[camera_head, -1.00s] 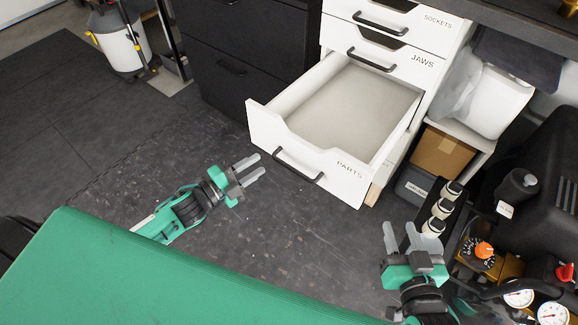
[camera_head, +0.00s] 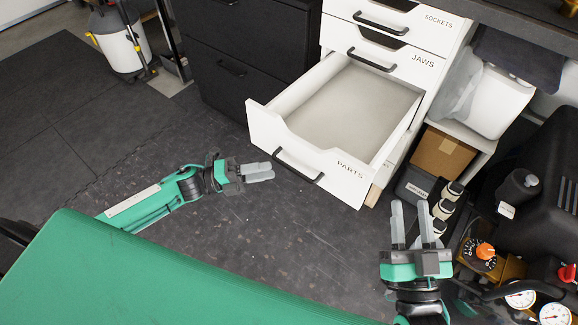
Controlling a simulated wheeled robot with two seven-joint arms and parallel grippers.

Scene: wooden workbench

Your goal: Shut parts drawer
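The white parts drawer (camera_head: 318,162), labelled PARTS, is pulled far out of the white cabinet and looks empty inside. Its black handle (camera_head: 298,165) runs across the front panel. My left gripper (camera_head: 259,171) is just left of the handle in the picture, pointing right, its fingers a small gap apart and nothing between them. Whether it touches the drawer front cannot be told.
The JAWS drawer (camera_head: 372,62) and SOCKETS drawer above are shut. A black cabinet (camera_head: 240,55) stands left. At right are a cardboard box (camera_head: 442,152), several white-capped bottles (camera_head: 444,209) and a black machine with gauges (camera_head: 520,298). The dark floor (camera_head: 290,240) before the drawer is clear.

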